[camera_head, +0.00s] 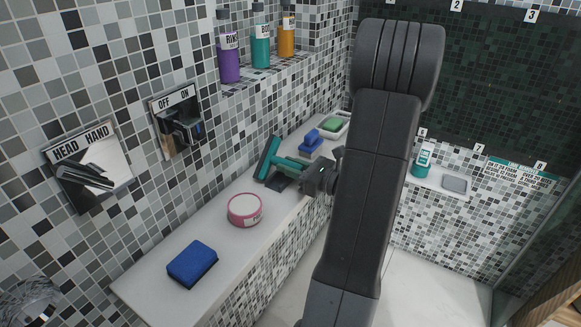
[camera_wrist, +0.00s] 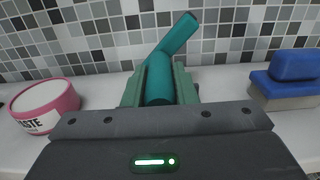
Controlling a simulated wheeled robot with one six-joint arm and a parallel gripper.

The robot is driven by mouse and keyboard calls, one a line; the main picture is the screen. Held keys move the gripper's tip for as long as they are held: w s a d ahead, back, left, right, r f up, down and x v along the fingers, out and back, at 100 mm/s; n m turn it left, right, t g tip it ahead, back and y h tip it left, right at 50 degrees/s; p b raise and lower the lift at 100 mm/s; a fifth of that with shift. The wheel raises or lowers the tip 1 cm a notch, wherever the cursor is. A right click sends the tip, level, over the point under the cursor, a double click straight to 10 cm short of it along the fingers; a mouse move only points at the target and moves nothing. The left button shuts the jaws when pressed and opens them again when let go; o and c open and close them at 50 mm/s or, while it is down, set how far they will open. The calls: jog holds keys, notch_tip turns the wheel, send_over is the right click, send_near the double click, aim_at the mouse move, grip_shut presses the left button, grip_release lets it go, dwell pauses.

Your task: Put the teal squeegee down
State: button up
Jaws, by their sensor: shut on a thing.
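The teal squeegee (camera_head: 268,158) shows in the head view over the white ledge, beside the tiled wall. In the wrist view its teal handle (camera_wrist: 159,80) sits between my fingers and its far part leans up to the right. My gripper (camera_head: 308,177) is shut on the squeegee; it also shows in the wrist view (camera_wrist: 160,88). A dark patch (camera_head: 279,183) lies on the ledge just under the squeegee. I cannot tell whether the squeegee touches the ledge (camera_head: 220,252).
A pink-rimmed tub (camera_head: 244,210) and a blue sponge (camera_head: 192,264) stand nearer on the ledge. A blue brush-like block (camera_head: 311,141) and a green soap on a dish (camera_head: 332,124) lie farther along. Bottles (camera_head: 260,45) stand on a higher shelf. Wall controls (camera_head: 181,127) are at left.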

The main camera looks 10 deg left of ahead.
jog(key=shift+f, duration=0.3)
jog(key=o, duration=0.9)
jog(key=shift+r, duration=0.1)
jog(key=shift+r, duration=0.3)
jog(key=v, duration=1.2)
